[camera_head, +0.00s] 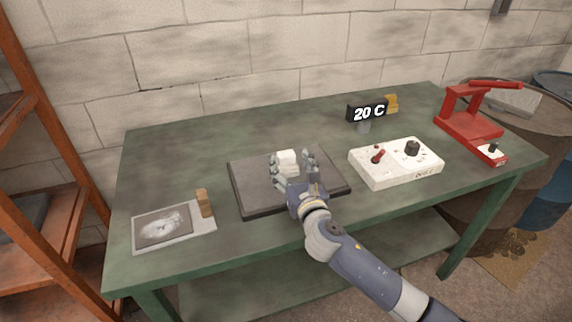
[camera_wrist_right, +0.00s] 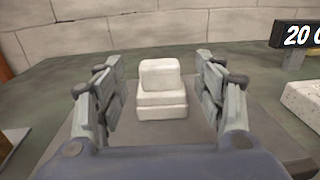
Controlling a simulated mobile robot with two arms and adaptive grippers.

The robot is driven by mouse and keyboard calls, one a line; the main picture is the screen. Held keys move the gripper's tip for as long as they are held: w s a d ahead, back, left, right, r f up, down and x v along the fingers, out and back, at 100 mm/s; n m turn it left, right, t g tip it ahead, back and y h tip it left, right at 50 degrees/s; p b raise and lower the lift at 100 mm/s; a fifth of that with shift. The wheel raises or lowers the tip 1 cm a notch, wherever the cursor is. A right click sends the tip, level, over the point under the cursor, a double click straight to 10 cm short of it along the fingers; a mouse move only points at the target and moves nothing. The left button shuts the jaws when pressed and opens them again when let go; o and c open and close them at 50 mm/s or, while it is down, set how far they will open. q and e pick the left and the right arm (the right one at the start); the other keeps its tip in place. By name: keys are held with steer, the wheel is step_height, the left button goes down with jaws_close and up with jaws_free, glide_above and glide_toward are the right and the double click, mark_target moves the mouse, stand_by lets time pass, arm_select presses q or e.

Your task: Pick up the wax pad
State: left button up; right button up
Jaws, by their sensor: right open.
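A small white stepped block (camera_head: 287,157), which looks like the wax pad, sits on a dark flat plate (camera_head: 245,197) in the middle of the bench. In the right wrist view the white block (camera_wrist_right: 162,92) stands upright, a narrower top on a wider base. My right gripper (camera_head: 293,163) is open, its fingers on either side of the block. In the right wrist view gaps show between the block and both fingers (camera_wrist_right: 158,75). The fingers hide part of the block's lower side in the head view. My left gripper is not in view.
A white control box (camera_head: 397,172) with a red lever and black knob stands right of the plate. Behind it is a "20 C" display (camera_head: 367,112) and a yellow block (camera_head: 391,103). A red press (camera_head: 468,122) stands far right. A picture sheet (camera_head: 190,240) and brown block (camera_head: 204,203) lie left.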

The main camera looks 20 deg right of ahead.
mark_target(288, 158)
steer(key=w, duration=0.3)
steer(key=shift+w, duration=0.2)
steer(key=shift+w+f, duration=0.1)
steer(key=shift+w, duration=0.45)
steer(key=shift+c, duration=0.5)
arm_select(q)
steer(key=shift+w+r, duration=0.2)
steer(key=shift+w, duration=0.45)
arm_select(e)
steer(key=c, duration=1.1)
